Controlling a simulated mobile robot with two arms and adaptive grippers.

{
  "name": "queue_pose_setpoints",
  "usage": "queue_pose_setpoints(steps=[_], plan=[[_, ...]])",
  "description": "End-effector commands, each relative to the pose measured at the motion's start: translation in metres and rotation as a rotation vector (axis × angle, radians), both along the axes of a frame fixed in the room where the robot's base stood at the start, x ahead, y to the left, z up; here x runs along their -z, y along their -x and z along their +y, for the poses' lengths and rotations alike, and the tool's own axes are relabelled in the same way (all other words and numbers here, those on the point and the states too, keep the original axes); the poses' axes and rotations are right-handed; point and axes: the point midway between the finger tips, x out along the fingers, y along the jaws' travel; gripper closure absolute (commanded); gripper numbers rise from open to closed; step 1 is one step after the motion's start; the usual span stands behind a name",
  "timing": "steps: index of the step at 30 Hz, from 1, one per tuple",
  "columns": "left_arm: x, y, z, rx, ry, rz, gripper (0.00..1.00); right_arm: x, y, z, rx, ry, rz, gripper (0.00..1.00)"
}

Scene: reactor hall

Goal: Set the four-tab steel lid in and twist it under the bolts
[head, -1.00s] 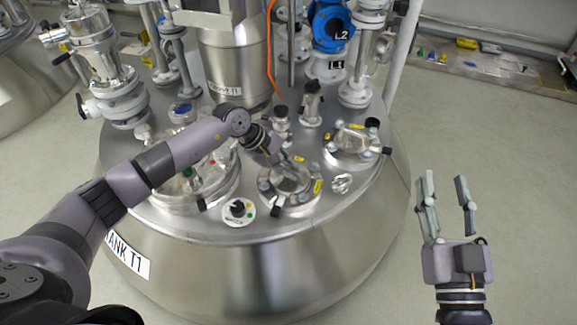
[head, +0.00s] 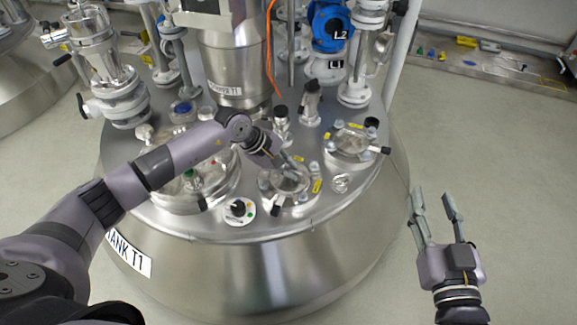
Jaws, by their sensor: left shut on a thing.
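The steel lid (head: 290,183) shows as a shiny disc at the front port of the tank top. Bolts with pale blue-grey heads (head: 264,184) stand around the port, and yellow tags (head: 317,186) sit beside it. My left gripper (head: 290,171) points down at the lid from the upper left and is shut on it. The gripper hides part of the lid, and its tabs are too small to tell against the bolts. My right gripper (head: 433,208) is open and empty, off the tank's right side above the floor.
A second bolted port (head: 352,143) lies to the right. Steel fittings (head: 311,103), a blue valve (head: 330,25) and an orange cable (head: 269,55) stand behind. The floor at right is clear.

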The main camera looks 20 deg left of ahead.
Motion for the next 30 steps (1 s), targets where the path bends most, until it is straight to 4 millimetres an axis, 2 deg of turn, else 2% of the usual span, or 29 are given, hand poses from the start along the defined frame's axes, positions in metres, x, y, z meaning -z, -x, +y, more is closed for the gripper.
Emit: queue_pose_setpoints(steps=[18, 19, 30], plan=[[-0.002, -0.001, -0.001, -0.054, 0.001, -0.002, 1.00, 0.031, 0.007, -0.007, 0.012, 0.041, 0.164, 0.60], [-0.002, 0.000, -0.001, -0.055, 0.001, -0.002, 0.88, 0.033, 0.007, -0.007, 0.012, 0.043, 0.172, 0.60], [0.000, 0.000, -0.001, -0.054, 0.001, 0.000, 0.65, 0.033, 0.007, -0.007, 0.012, 0.042, 0.167, 0.60]])
